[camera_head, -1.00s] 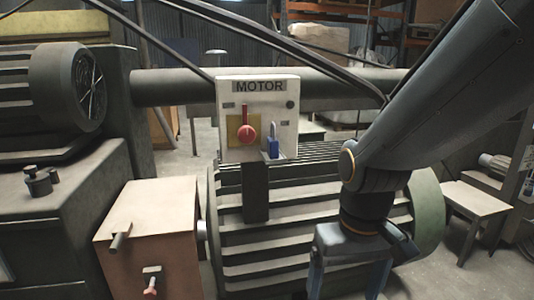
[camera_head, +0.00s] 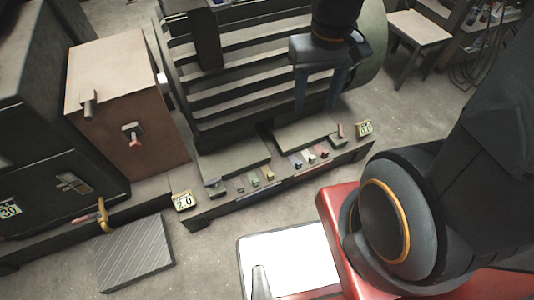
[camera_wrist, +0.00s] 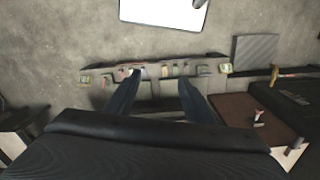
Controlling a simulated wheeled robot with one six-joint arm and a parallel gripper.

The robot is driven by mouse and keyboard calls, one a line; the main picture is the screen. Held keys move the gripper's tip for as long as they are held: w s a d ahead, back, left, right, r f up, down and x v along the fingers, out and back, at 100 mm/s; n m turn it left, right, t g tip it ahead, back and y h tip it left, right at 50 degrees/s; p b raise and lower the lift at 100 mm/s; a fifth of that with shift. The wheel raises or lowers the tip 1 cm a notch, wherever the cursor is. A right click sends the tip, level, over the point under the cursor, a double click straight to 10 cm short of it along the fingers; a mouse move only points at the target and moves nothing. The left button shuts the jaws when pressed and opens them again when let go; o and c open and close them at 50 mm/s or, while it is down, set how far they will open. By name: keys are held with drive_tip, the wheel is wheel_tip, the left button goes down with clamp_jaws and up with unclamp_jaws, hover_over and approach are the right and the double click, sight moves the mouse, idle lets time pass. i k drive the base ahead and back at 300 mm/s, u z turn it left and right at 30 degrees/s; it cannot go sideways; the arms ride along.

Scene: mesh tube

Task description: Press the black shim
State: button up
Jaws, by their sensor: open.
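A row of small coloured shims (camera_head: 254,181) lies along the low base in front of the finned motor (camera_head: 235,85). They are tiny here; a dark one (camera_head: 239,188) sits near the left of the row, but I cannot tell for sure which is the black shim. The row also shows in the wrist view (camera_wrist: 165,70), beyond my fingers. My gripper (camera_head: 318,100) is open and empty, pointing down over the motor's right part, behind and above the row. In the wrist view its two blue fingers (camera_wrist: 161,80) stand apart with nothing between them.
A brown box with a red-tipped lever (camera_head: 130,110) stands left of the motor. Yellow number tags (camera_head: 183,201) mark the base ends. A ribbed grey plate (camera_head: 135,255) and a white panel (camera_head: 290,262) lie in front. A stool (camera_head: 415,30) stands back right.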

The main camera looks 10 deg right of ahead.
sight(241, 189)
drive_tip(key=u, duration=0.85)
drive_tip(key=k, duration=0.95)
drive_tip(key=z, duration=0.4)
